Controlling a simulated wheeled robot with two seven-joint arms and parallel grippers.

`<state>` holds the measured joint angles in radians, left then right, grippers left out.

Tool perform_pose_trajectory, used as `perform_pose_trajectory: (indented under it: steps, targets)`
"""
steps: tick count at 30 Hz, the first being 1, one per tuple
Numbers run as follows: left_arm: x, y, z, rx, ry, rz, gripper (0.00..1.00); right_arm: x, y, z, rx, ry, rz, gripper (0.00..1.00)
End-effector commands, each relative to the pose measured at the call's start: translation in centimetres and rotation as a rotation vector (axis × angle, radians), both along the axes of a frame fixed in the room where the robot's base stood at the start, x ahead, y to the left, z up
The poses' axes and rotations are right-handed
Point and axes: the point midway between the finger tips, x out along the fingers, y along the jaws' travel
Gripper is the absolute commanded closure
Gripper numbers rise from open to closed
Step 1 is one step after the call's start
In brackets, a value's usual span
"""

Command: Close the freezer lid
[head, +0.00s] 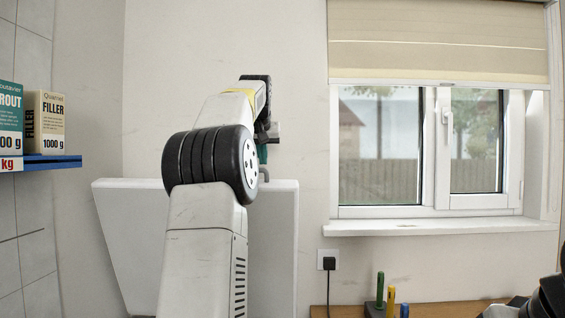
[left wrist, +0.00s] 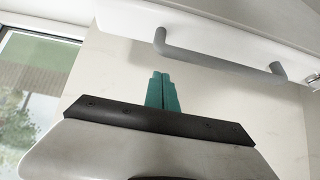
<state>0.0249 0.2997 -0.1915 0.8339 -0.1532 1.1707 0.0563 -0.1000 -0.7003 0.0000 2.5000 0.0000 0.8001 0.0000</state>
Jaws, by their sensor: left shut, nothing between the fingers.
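The freezer lid (head: 275,235) is a white panel standing raised and tilted behind my left arm in the head view. In the left wrist view the lid's white edge (left wrist: 235,18) crosses the top, with a grey bar handle (left wrist: 215,62) on it. My left gripper (head: 263,154) is near the lid's top edge in the head view, mostly hidden by my own arm. In the left wrist view its teal fingers (left wrist: 162,80) are together and empty, appearing just below the handle's left end, without visible grip on it. The freezer body is not visible. My right gripper's fingers are not visible.
A blue shelf (head: 52,162) with filler boxes (head: 45,122) is on the left wall. A window (head: 435,150) with a sill (head: 440,228) is at right. Below it, a wooden surface (head: 345,312) holds coloured upright items (head: 391,298), near a wall plug (head: 328,263).

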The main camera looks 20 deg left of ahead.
Motion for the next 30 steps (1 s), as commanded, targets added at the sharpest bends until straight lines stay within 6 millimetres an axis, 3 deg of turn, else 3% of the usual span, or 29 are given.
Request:
perform_pose_trajectory:
  steps: [9, 30]
  targets:
    - [-1.8, -0.6, -1.1, 0.0, 0.002, -0.001, 1.0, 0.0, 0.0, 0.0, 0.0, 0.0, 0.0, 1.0]
    - [-2.7, -0.9, -1.5, 0.004, -0.018, 0.0, 1.0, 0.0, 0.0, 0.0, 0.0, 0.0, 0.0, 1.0]
